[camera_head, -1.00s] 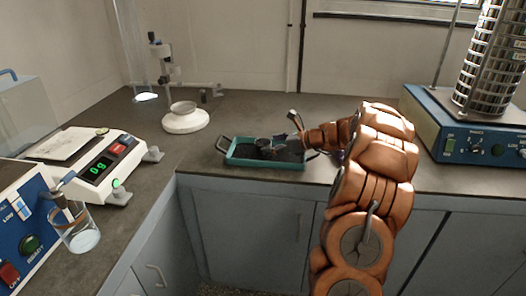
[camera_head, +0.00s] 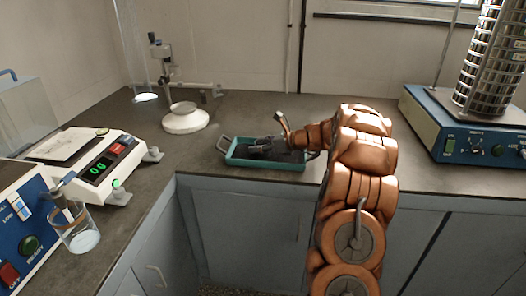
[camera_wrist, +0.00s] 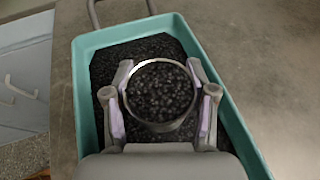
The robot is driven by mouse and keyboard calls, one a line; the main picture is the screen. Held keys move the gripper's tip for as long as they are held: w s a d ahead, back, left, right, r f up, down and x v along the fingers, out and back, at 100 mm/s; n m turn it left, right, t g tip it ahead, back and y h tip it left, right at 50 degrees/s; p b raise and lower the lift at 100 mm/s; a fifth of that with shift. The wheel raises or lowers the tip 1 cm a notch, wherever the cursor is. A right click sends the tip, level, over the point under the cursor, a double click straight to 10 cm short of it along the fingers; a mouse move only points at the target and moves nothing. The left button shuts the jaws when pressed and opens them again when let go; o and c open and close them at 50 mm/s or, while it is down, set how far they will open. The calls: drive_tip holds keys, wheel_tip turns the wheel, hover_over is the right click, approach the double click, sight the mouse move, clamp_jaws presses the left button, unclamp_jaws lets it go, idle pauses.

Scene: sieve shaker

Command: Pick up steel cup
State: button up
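The steel cup (camera_wrist: 160,125) is in the wrist view, a round thin-rimmed cup standing in the teal tray (camera_wrist: 88,42). Dark granules fill its inside. My gripper (camera_wrist: 160,82) is low in the tray with one finger on each side of the cup, near its rim. The fingers are spread, and narrow gaps seem to show between pads and cup; contact at the tips is hard to judge. In the head view my gripper (camera_head: 262,147) is over the tray (camera_head: 265,163), and the cup is not clearly visible there.
Dark granules (camera_wrist: 150,47) cover the tray floor. A white round dish (camera_head: 185,122) and a balance (camera_head: 95,160) stand to the left, with a glass beaker (camera_head: 78,232) nearer. The blue sieve shaker (camera_head: 455,130) is at right. Bench behind the tray is clear.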

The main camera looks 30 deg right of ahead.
drive_tip(key=c, duration=0.7)
drive_tip(key=shift+o, duration=0.2)
drive_tip(key=shift+r, duration=0.15)
